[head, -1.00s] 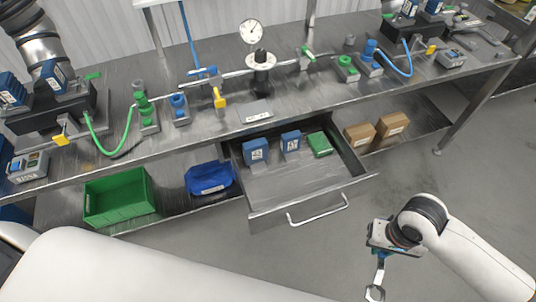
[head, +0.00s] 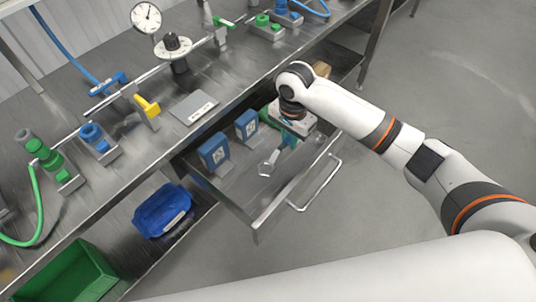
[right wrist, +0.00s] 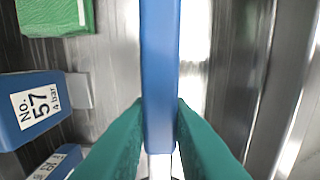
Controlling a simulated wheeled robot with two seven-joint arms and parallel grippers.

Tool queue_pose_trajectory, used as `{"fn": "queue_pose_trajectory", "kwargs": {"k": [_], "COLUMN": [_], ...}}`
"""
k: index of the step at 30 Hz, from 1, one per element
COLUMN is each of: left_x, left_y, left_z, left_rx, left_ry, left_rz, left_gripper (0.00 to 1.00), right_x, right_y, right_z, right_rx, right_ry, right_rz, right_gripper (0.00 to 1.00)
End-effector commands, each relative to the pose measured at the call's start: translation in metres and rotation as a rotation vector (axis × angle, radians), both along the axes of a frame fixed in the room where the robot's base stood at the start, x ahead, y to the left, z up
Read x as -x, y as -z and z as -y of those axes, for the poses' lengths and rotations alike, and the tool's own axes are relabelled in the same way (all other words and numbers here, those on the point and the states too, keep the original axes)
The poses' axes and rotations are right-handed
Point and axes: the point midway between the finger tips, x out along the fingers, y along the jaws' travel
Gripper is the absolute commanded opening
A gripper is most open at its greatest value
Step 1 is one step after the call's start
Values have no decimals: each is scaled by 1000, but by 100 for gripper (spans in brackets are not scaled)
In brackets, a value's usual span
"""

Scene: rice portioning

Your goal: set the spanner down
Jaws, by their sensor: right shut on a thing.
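The spanner shows its grey open end (head: 267,166) over the floor of the open drawer (head: 262,215) in the head view. Its blue handle (right wrist: 160,65) runs upright through the middle of the right wrist view. My right gripper (head: 288,138) reaches into the drawer from the right, pointing down. Its teal fingers (right wrist: 162,115) are shut on the blue handle. I cannot tell whether the spanner touches the drawer floor. My left gripper is out of view.
Two blue blocks (head: 213,151) (head: 246,125) stand at the drawer's back left; one shows "No. 57" in the right wrist view (right wrist: 30,108). A green block (right wrist: 55,15) is nearby. The drawer's front wall and handle (head: 318,186) are close. A blue bin (head: 162,212) sits left.

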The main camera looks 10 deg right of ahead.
Motion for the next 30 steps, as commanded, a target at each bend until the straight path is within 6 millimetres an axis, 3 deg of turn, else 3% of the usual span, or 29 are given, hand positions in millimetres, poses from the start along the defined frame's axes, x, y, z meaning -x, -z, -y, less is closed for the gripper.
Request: {"fn": "queue_pose_trajectory", "kwargs": {"k": [4,18,29,30], "left_x": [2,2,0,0], "left_y": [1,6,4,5], "left_z": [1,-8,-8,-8], "left_rx": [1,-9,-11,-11], "left_ry": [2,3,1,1], "left_rz": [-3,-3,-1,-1], "left_gripper": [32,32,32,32], "right_x": [1,1,1,1], "right_y": [29,81,85,85], "right_z": [0,0,0,0], "right_rx": [0,1,0,0], "right_ry": [0,-4,-4,-4], "right_rz": [-2,0,0,1], "right_gripper": [0,0,0,24]}}
